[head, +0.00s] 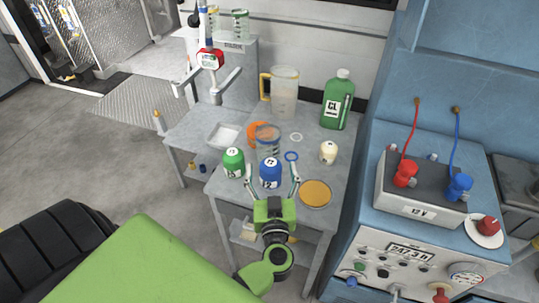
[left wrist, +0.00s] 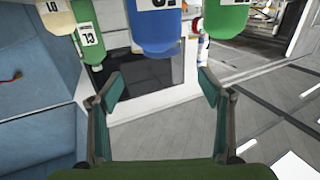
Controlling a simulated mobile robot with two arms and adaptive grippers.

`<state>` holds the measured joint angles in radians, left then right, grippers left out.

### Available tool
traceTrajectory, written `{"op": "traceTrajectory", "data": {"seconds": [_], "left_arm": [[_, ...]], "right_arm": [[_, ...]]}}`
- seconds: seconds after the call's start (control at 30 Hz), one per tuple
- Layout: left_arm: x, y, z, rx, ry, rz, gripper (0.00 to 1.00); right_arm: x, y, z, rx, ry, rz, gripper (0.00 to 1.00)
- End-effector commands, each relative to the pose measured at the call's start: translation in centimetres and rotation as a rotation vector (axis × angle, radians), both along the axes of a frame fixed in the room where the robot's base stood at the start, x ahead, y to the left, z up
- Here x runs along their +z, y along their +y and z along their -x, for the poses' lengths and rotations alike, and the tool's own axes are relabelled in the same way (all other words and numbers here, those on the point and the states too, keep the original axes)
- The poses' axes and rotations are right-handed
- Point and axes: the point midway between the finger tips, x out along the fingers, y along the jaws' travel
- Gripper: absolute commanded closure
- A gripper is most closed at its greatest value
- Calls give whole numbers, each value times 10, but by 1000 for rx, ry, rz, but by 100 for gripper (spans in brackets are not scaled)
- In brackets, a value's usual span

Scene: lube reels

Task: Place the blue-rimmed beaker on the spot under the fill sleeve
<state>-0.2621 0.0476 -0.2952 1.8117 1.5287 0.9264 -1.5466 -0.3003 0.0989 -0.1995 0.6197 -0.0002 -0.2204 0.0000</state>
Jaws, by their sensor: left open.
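A clear beaker with a bluish rim (head: 267,138) stands on the grey table behind the blue bottle, which partly hides its foot. My left gripper (head: 272,182) is open and empty at the table's front, its fingertips on either side of the blue bottle (head: 270,173) in the picture. In the left wrist view, the gripper (left wrist: 160,84) is open, with the blue bottle (left wrist: 160,24) beyond the fingers, upside down. My right gripper is not in view.
A green bottle (head: 233,161), an orange object (head: 256,133), a cream bottle (head: 328,152), a yellow-handled pitcher (head: 284,93) and a green jug (head: 338,101) crowd the table. A blue ring (head: 291,156) and an orange disc (head: 315,193) lie right. A white tray (head: 223,135) sits left.

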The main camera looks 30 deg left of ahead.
Motion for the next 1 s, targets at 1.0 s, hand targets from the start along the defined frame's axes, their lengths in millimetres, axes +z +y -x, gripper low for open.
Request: {"op": "traceTrajectory", "data": {"seconds": [1.0], "left_arm": [[5,78,-107,1,-5,-4,28]], "right_arm": [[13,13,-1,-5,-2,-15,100]]}}
